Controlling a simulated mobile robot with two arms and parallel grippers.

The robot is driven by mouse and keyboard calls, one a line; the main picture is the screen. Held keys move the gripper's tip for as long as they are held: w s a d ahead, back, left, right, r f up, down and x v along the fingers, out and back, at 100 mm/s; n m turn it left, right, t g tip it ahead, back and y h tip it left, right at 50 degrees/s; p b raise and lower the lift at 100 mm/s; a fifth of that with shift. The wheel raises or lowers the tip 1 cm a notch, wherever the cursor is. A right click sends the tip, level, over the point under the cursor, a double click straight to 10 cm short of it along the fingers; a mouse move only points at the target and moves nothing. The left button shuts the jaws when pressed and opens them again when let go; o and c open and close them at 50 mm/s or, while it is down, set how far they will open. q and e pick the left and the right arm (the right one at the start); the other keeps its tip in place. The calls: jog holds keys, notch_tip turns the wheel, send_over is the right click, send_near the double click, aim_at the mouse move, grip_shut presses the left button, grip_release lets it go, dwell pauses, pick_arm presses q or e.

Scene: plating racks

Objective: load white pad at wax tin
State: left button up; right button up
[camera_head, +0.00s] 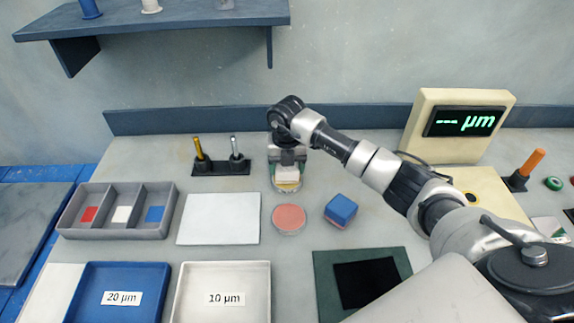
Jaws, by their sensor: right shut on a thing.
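My right gripper (287,160) comes in from the right and points down at the middle back of the bench. It is shut on a small whitish block, the white pad (288,174). The pad is at a round tin with yellowish contents, the wax tin (287,187), which is mostly hidden behind the pad and gripper. I cannot tell whether the pad touches the wax. My left gripper is not in view.
A pink round disc (289,218) and a blue block with a red underside (340,210) lie in front. A grey divided tray (166,224), a white sheet (219,219), and blue (77,296) and white (184,300) trays lie left. A display (464,122) stands right.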

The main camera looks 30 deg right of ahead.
jog(key=shift+f+b, duration=0.35)
jog(key=shift+f, duration=0.25)
dwell(1.3)
jog(key=shift+r, duration=0.1)
jog(key=shift+r+p, duration=2.5)
jog(key=shift+r, duration=1)
